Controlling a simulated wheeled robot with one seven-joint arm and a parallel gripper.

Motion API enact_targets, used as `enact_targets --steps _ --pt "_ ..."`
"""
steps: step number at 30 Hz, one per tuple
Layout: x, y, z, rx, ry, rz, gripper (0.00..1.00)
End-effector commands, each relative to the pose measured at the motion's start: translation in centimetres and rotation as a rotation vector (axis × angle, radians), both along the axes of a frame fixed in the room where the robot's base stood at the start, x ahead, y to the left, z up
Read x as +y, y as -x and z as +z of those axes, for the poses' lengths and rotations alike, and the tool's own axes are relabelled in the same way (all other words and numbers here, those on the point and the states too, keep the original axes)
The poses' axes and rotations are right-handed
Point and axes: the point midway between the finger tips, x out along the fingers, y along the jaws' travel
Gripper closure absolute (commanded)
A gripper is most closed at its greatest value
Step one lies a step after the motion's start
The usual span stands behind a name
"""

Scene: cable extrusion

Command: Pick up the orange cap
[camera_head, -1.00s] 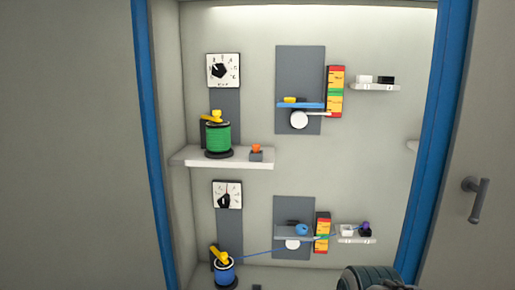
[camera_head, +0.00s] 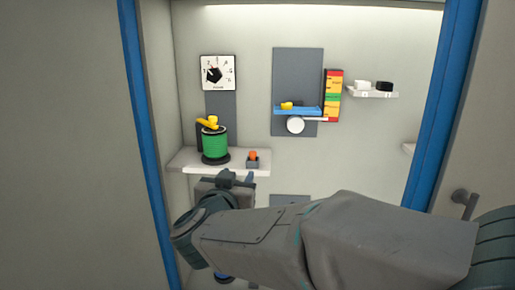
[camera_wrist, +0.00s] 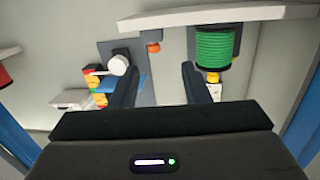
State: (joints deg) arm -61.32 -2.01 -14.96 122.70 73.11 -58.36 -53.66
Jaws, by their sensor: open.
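The orange cap (camera_head: 253,155) sits in a small dark grey holder (camera_head: 252,164) on the upper white shelf, just right of the green spool. My gripper (camera_head: 238,178) is open and empty, just in front of and below the shelf edge, near the cap. In the wrist view, which looks upside down, the orange cap (camera_wrist: 153,48) appears beyond and between the two fingers of my gripper (camera_wrist: 157,68). It is apart from both fingers.
The green spool (camera_head: 214,144) with a yellow handle stands left of the cap on the shelf (camera_head: 190,160). A dial (camera_head: 217,72) and a blue ledge (camera_head: 297,110) are on the back wall. Blue cabinet posts (camera_head: 145,130) flank the opening. My arm hides most of the lower level.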

Motion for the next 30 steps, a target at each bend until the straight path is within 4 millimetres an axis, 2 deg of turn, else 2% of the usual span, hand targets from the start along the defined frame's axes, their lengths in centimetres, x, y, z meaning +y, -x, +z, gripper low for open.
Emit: enact_targets --steps 4,7,18,26,30 --pt "0.4 0.9 0.6 -0.005 0.033 -0.070 0.58" --pt "0.5 0.5 0.7 -0.006 0.041 -0.084 0.58" --pt "-1.0 -5.9 0.4 -0.007 0.041 -0.083 0.58" --pt "-1.5 -7.8 0.4 -0.006 0.040 -0.084 0.58" --pt "-2.0 -9.7 0.7 -0.006 0.042 -0.086 0.58"
